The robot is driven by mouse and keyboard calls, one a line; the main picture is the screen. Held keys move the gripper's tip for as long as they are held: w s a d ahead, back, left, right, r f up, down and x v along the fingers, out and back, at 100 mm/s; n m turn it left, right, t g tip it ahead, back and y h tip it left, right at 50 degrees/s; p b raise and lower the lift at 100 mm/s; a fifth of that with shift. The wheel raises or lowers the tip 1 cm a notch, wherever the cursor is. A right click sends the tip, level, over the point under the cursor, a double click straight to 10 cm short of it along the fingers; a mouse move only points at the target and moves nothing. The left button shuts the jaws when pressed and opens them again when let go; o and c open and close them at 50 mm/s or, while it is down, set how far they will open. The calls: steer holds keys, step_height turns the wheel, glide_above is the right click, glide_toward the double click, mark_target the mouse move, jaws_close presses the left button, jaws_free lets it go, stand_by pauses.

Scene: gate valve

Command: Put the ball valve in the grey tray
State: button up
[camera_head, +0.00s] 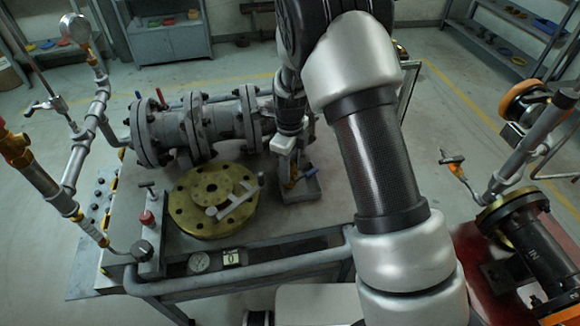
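My gripper (288,166) points down at the right part of the workbench, just behind the brass flange. A small brass-coloured piece with a blue lever (308,171), which looks like the ball valve, is right at my fingertips. It is over or in a small grey tray (305,194). The gripper partly hides the valve and the tray. The fingers are too small and dark to show whether they are open or shut on it, or whether the valve touches the tray floor.
A round brass flange (208,205) lies on the bench with a grey T-shaped tool (236,198) on it. A large grey flanged gate valve (195,128) stands behind. A red-knobbed post (148,222) and pipework with a gauge (76,28) are at the left. A black pipe assembly (535,245) is at the right.

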steer(key=shift+o, duration=1.2)
steer(key=shift+r, duration=0.1)
steer(key=s+d+r+n+t+p, duration=0.1)
steer(key=s+d+r+n, duration=0.15)
steer(key=r, duration=0.85)
steer(key=s+d+r+n, duration=0.2)
steer(key=r+n, duration=0.1)
steer(key=r, duration=0.8)
steer(key=s+d+r+n+t, duration=0.1)
steer(key=s+d+r+n, duration=0.2)
steer(key=s+n, duration=0.3)
steer(key=s+d+r+n+t, duration=0.2)
steer(key=s+r+n, duration=0.1)
steer(key=s+n, duration=0.2)
steer(key=s+d+r+n+t, duration=0.1)
steer(key=s+d+r+n, duration=0.2)
steer(key=s+n, duration=0.3)
steer(key=s, duration=0.3)
steer(key=shift+s+d+r+n+t, duration=0.2)
steer(key=shift+d+n+t, duration=0.1)
steer(key=shift+d+n, duration=0.05)
